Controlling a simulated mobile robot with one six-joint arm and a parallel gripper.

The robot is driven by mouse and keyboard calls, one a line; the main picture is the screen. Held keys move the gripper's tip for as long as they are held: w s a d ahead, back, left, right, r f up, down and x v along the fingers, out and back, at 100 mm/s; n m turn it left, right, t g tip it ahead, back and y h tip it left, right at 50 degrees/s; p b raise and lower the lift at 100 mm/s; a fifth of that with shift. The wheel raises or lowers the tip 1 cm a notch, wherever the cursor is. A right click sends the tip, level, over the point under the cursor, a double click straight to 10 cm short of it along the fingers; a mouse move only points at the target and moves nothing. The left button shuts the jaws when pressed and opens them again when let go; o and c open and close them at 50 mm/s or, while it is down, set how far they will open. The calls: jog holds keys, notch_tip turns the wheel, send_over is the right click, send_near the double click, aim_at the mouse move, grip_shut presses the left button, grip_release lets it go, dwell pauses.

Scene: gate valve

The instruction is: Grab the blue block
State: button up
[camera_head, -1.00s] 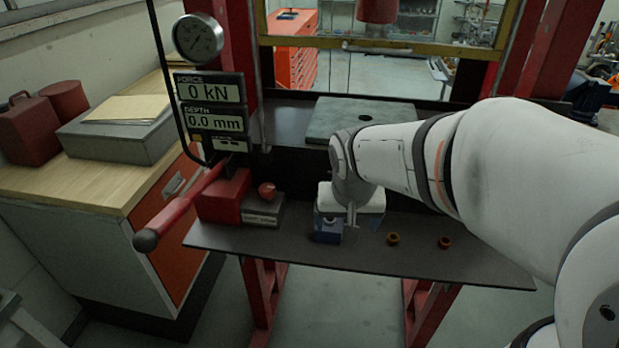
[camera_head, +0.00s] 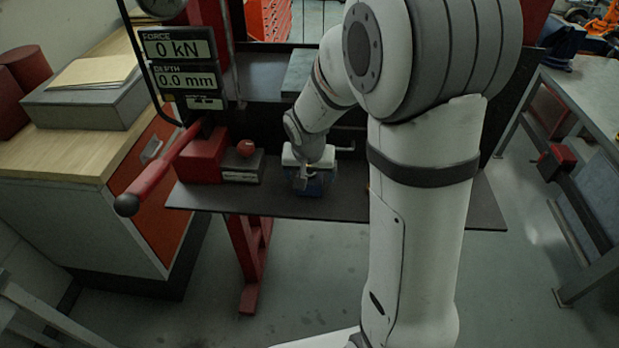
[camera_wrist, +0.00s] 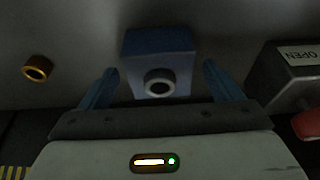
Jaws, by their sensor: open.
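The blue block (camera_wrist: 158,50) sits on the dark shelf of the press, with a round, hollow metal ring on its near face in the wrist view. In the head view the blue block (camera_head: 314,187) is mostly hidden by my gripper and wrist. My gripper (camera_wrist: 160,82) is open. In the wrist view its two blue fingers stand on either side of the block, with visible gaps, and their tips reach about its near part. In the head view my gripper (camera_head: 306,170) is right at the block, above the shelf.
A brass ring (camera_wrist: 37,68) lies beside the block. A grey box marked OPEN (camera_wrist: 290,75) with a red knob (camera_head: 245,148) stands on the block's other side. A red lever (camera_head: 155,178) juts out at the left. The shelf's front strip (camera_head: 270,205) is bare.

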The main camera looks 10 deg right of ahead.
jog(key=shift+w+f, duration=0.15)
jog(key=shift+f, duration=0.5)
jog(key=shift+c, duration=0.3)
jog(key=c, duration=1.8)
jog(key=shift+w+r, duration=0.1)
grip_shut()
